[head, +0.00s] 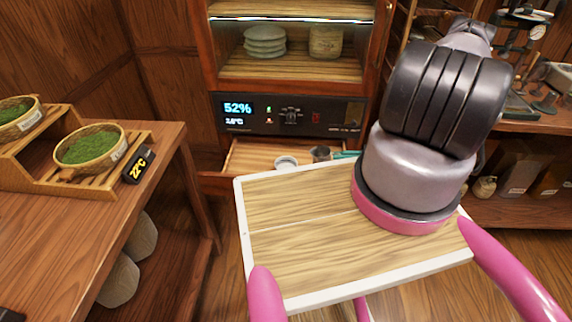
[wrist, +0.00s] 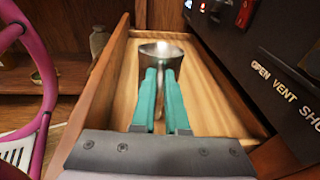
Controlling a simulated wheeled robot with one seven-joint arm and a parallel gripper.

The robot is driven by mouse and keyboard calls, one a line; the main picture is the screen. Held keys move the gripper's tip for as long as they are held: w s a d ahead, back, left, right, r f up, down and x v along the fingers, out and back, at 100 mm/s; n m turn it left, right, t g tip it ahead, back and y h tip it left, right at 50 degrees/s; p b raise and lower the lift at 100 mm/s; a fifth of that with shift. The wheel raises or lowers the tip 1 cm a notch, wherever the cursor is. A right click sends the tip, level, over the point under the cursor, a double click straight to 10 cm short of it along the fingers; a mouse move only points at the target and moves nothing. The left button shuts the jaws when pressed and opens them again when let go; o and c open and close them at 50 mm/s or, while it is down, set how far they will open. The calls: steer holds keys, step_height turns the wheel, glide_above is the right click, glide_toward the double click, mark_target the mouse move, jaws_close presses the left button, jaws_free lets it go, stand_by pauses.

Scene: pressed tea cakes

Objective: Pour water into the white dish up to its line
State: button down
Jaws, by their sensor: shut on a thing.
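The white dish (head: 286,162) is small and round and sits in the open wooden drawer below the control panel in the head view. Its line is too small to make out. A grey metal cup (head: 320,153) is just right of the dish; it also shows in the wrist view (wrist: 161,50), inside the drawer. My gripper (wrist: 161,73) has teal fingers, reaches into the drawer and is shut on the metal cup at its near side. In the head view the fingers (head: 346,154) show right of the cup. The cup's contents are not visible.
The drawer (head: 250,157) has raised walls close around my gripper. The control panel (head: 290,114) reads 52% and stands just above it. Baskets of green leaves (head: 90,147) stand on the left table. Green plates (head: 265,42) sit in the cabinet above.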

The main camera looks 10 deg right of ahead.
mark_target(324, 147)
steer(key=shift+w+a+r+g+h, duration=0.3)
steer(key=shift+a+r+h, duration=0.2)
steer(key=shift+a+h, duration=0.1)
steer(key=shift+w+a+r+g+h, duration=0.2)
steer(key=shift+a+r+g+h, duration=0.1)
steer(key=shift+a+r+h, duration=0.25)
steer(key=a+h, duration=0.1)
steer(key=w+a+h, duration=0.1)
steer(key=a+r+g+h, duration=0.1)
steer(key=shift+w+a, duration=0.25)
steer(key=shift+a, duration=0.05)
steer(key=shift+w+a+r+g+h+p, duration=0.1)
steer(key=shift+w+a+g+h+p, duration=0.3)
steer(key=shift+a+h, duration=0.4)
steer(key=shift+w+a+r+g+h+p, duration=0.1)
steer(key=shift+w+a+g+h+p, duration=0.1)
steer(key=shift+a+g+h, duration=0.55)
steer(key=shift+w+h+p, duration=0.15)
steer(key=shift+h+p, duration=0.4)
steer(key=shift+h, duration=0.15)
steer(key=shift+a, duration=0.15)
steer(key=shift+w+a+r+g+h+p, duration=0.25)
steer(key=shift+a+h+p, duration=0.15)
steer(key=shift+h, duration=0.2)
steer(key=shift+w+a+r+p, duration=0.15)
steer(key=shift+a+r+p, duration=0.1)
steer(key=shift+p, duration=0.35)
